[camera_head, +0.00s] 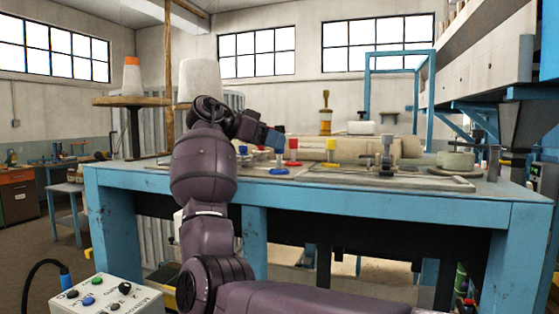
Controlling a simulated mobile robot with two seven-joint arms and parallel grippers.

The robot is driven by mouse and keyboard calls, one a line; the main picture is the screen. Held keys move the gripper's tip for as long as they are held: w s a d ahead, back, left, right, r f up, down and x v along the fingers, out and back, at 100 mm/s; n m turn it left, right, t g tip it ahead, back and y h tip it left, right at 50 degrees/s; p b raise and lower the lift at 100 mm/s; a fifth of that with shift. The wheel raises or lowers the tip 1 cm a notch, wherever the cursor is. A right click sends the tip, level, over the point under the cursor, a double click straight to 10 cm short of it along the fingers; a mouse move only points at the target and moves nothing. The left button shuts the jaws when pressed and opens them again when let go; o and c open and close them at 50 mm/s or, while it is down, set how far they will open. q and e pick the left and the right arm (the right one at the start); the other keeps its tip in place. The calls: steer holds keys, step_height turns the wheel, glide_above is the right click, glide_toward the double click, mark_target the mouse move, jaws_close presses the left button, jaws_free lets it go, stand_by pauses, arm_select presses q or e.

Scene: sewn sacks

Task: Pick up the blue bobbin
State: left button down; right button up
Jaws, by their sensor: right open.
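My right arm rises from the bottom of the head view and bends over the blue table (400,189). Its right gripper (278,150) is open above the table top, small and partly hidden by my own arm. A flat blue base (278,171), which looks like the lower flange of the blue bobbin, lies on the table just below the gripper. The bobbin's upper part is not clear behind the gripper. Whether the fingers are around or above it I cannot tell. My left gripper is not in view.
A red bobbin (293,144) and a yellow bobbin (332,144) stand to the right. A long pale roll (370,148) lies behind them. A dark metal fitting (387,153) and a pale round pot (456,159) stand farther right. A control box (105,297) is at lower left.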

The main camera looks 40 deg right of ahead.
steer(key=shift+s+d+f, duration=0.15)
steer(key=shift+d, duration=0.25)
jaws_close()
